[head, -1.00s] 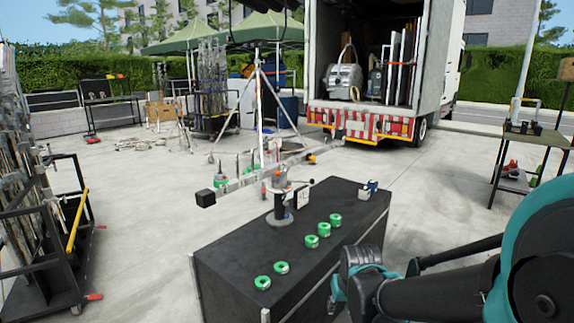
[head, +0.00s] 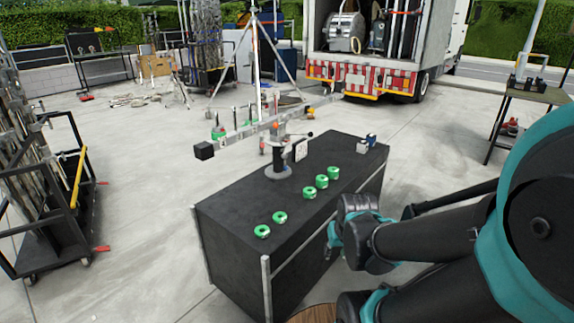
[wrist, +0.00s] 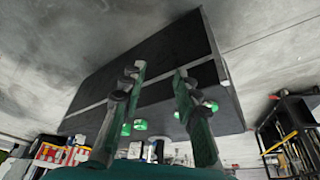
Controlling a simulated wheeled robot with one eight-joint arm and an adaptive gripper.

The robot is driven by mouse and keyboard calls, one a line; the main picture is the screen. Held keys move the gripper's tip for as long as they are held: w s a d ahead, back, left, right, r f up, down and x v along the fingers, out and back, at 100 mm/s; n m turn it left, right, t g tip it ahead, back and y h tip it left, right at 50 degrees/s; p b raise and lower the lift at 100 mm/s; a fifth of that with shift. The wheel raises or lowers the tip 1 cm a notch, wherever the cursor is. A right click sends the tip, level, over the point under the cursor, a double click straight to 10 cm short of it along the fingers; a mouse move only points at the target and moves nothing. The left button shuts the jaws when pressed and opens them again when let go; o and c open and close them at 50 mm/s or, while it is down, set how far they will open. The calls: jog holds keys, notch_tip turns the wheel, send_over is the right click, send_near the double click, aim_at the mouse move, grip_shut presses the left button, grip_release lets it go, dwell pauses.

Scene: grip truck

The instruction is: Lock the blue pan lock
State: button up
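A camera-rig head with a dark upright post (head: 279,155) stands on a round grey base on the black case (head: 240,205). A long bar (head: 250,132) lies across its top, with a black block at its left end. A blue pan lock cannot be made out for certain on this head. A small white and blue item (head: 370,140) sits at the case's far right corner. My gripper (wrist: 160,72) shows in the wrist view with two fingers apart and nothing between them. The black case (wrist: 120,75) lies beyond the fingers there. My arm hides the gripper's fingers in the head view.
Several green rings (head: 321,181) lie in a row on the case, near the rig head. A rack cart (head: 45,215) stands at the left. A tripod (head: 257,70) and the truck (head: 375,75) stand behind. A side table (head: 535,95) is at the right.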

jog(key=w+a+r+n+t+y, duration=0.2)
jog(key=w+n+y, duration=0.1)
jog(key=w, duration=1.9)
jog(key=w+a+r+n+t+y, duration=0.2)
jog(key=w+n+y, duration=0.1)
jog(key=w, duration=1.9)
jog(key=w+d+f+n+t+y, duration=0.1)
jog(key=w+d+f+t, duration=0.15)
jog(key=w, duration=0.35)
jog(key=w+d+f+t+y, duration=0.1)
jog(key=w+f, duration=0.2)
jog(key=w, duration=0.4)
jog(key=shift+g, duration=0.35)
jog(key=x, duration=1.6)
jog(key=shift+w+f, duration=0.15)
jog(key=shift+f, duration=0.1)
grip_shut()
